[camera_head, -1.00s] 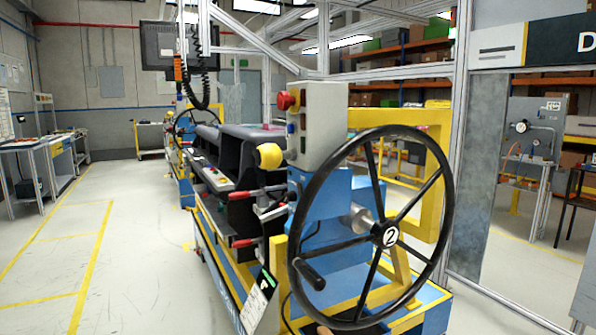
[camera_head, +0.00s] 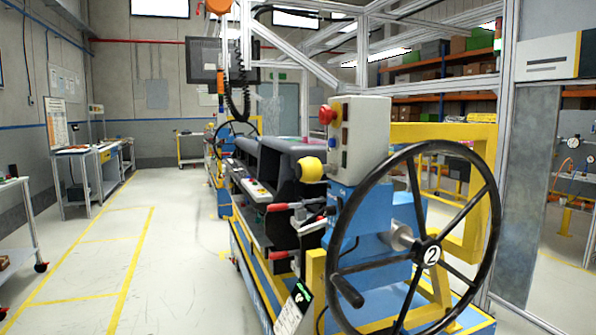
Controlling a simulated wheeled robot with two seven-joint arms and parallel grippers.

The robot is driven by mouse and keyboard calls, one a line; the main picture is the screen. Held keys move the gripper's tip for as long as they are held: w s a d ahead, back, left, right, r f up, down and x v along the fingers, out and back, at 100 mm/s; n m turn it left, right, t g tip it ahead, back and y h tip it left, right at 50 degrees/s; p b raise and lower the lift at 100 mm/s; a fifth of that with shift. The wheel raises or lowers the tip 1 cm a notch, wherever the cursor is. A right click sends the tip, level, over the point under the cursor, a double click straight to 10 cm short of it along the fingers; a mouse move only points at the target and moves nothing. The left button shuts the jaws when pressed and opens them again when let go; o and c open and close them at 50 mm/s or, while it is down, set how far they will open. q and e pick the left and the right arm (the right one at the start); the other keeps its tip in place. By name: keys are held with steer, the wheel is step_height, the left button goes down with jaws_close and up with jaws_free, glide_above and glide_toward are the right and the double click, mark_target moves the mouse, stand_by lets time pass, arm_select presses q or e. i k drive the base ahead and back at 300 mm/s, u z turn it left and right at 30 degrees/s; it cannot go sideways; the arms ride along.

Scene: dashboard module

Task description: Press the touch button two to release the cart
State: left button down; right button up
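A blue cart (camera_head: 352,225) with yellow edges stands right of centre. A round yellow button-like knob (camera_head: 309,170) sits just below and left of the box. I cannot tell which of these is touch button two. Neither of my grippers is in view.
A dark dashboard module (camera_head: 275,160) lies on the cart behind the wheel. Red-handled clamps (camera_head: 288,207) stick out on the cart's left side. A metal frame (camera_head: 508,130) stands at the right. The floor (camera_head: 175,270) to the left is clear, with tables along the far left.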

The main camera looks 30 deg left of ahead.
mark_target(309, 170)
steer(key=u, duration=1.1)
steer(key=i, duration=0.35)
steer(key=z, duration=1.1)
